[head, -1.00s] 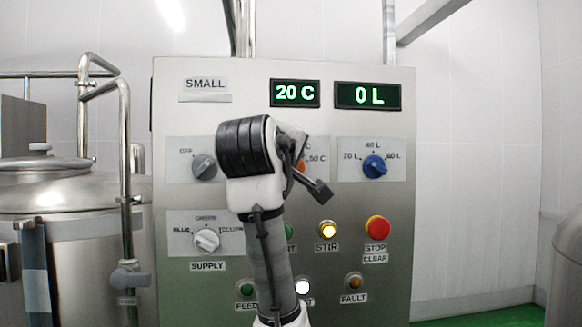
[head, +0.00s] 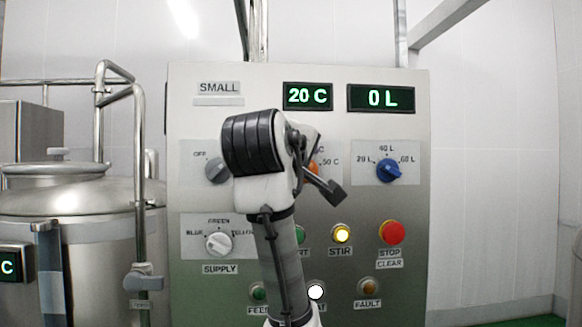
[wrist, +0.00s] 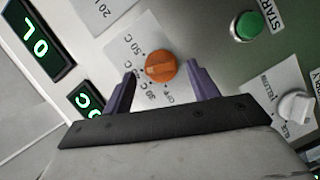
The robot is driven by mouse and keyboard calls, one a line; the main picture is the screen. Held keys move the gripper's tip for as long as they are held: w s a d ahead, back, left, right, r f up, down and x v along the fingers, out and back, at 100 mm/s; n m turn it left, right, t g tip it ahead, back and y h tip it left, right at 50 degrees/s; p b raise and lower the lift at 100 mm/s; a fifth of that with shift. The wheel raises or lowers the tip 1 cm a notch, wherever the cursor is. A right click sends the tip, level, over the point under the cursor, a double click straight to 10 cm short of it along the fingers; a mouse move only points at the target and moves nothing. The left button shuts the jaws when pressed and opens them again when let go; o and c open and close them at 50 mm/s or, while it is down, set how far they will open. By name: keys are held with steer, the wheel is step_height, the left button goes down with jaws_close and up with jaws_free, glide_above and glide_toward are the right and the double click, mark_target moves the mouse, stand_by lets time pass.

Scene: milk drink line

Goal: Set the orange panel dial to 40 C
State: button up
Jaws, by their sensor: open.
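The orange dial (wrist: 160,67) sits on a white scale plate in the wrist view, with 50 C and 30 C marks legible and an OFF mark. I cannot tell exactly which mark it points to. In the head view only a sliver of the orange dial (head: 314,168) shows behind my arm. The green temperature display (head: 307,96) reads 20 C. My gripper (wrist: 160,70) is open, its two purple fingers on either side of the dial. Contact with the dial cannot be made out. In the head view my wrist hides most of the dial's plate.
A blue dial (head: 388,170) is right of the orange one, below a display (head: 381,98) reading 0 L. A white supply dial (head: 219,243), lit yellow STIR button (head: 341,233) and red STOP button (head: 391,232) are lower. A steel tank (head: 85,215) stands at left.

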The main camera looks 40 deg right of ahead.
steer(key=b+v, duration=1.1)
steer(key=shift+s+a, duration=0.2)
steer(key=shift+a, duration=0.1)
steer(key=shift+r, duration=0.1)
